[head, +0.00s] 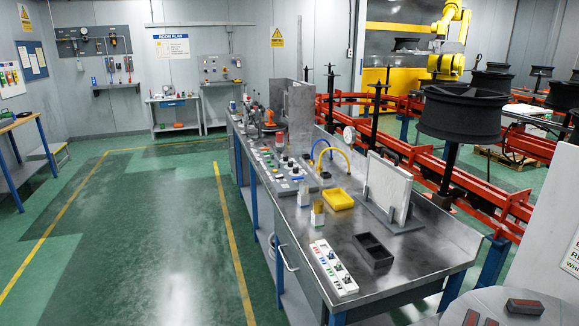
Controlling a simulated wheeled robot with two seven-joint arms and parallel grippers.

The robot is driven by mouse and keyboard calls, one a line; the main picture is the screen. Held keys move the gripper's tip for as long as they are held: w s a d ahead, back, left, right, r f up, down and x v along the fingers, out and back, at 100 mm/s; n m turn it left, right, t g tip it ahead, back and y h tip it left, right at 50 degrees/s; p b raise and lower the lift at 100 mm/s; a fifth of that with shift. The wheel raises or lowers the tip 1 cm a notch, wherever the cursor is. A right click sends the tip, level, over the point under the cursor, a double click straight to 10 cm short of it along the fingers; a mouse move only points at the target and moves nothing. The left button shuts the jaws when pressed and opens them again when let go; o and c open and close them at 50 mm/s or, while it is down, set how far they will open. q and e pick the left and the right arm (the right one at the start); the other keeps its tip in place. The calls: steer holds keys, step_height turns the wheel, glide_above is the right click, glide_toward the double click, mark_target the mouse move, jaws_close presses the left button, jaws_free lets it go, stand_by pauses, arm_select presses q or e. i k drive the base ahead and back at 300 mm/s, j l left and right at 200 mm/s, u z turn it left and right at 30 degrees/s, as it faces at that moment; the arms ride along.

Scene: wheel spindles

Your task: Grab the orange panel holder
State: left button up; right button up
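No orange panel holder can be made out for certain in the head view. A small orange object (268,118) stands toward the far end of the metal workbench (300,226), too small to identify. A pale upright panel (387,184) stands in a dark grey base (401,222) on the right side of the bench, nearer to me; this base does not look orange. Neither of my grippers is in view.
Green floor (150,230) at left is clear.

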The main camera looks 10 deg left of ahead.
mark_target(270, 118)
steer(key=i+j+u, duration=0.35)
steer(key=i, duration=0.15)
steer(key=i+j+u, duration=0.2)
steer(key=i+u, duration=0.15)
steer(key=i, duration=0.2)
steer(key=i+u, duration=0.35)
steer(key=i, duration=3.5)
steer(key=i+j+z, duration=0.15)
steer(key=i+z, duration=0.3)
steer(key=i, duration=0.15)
steer(key=i+j+z, duration=0.45)
steer(key=i, duration=0.15)
steer(key=i+j+z, duration=0.85)
steer(key=j, duration=0.35)
steer(key=i+l, duration=0.05)
steer(key=i, duration=0.05)
